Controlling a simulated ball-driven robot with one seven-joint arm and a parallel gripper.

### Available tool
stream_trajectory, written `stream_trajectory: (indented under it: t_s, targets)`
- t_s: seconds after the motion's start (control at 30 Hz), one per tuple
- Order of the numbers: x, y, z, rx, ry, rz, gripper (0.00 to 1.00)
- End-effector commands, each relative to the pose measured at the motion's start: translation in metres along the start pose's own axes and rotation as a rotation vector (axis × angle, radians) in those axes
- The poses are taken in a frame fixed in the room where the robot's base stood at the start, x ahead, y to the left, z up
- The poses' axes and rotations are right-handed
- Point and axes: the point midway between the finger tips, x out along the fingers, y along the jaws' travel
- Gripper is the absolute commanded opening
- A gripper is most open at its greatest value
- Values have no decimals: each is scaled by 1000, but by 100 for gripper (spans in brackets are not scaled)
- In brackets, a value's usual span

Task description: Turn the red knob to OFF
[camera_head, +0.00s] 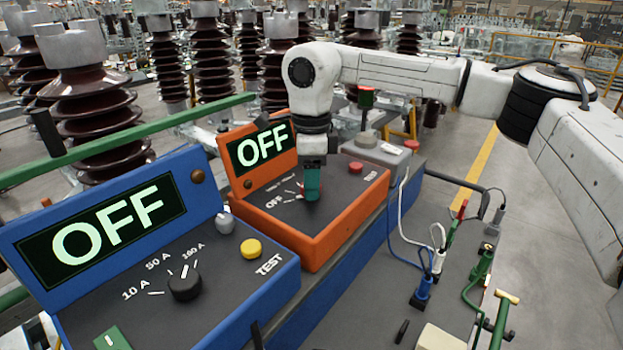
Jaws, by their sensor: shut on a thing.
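The orange box (333,236) has a dark sloping top panel, and its display (262,147) reads OFF in pale green letters. My gripper (312,190) points down onto this panel, its teal fingers shut on the red knob (300,188). Only a small bit of red shows beside the fingers; the rest of the knob is hidden. White dial marks and a small OFF label (274,202) show to the left of the knob. I cannot see which mark the knob's pointer faces.
A red button (356,167) sits right of my gripper on the same panel. A blue box (230,290) in front has a black knob (185,284), a yellow button (251,249) and another OFF display (103,228). Cables and plugs (424,289) lie to the right.

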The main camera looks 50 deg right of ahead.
Motion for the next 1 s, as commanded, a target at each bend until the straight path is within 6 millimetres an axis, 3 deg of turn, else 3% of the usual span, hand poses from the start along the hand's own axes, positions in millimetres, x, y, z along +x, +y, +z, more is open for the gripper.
stream_trajectory:
  t_s: [0.07,0.1,0.33,0.67,1.0]
  targets:
    - [-2,-1,1,-2,-5,-4,13]
    - [-2,-1,1,-1,-5,-4,47]
    - [-1,0,1,0,-2,-2,69]
    - [-6,-1,0,0,-1,-3,69]
    - [-64,-1,0,1,-1,-5,69]
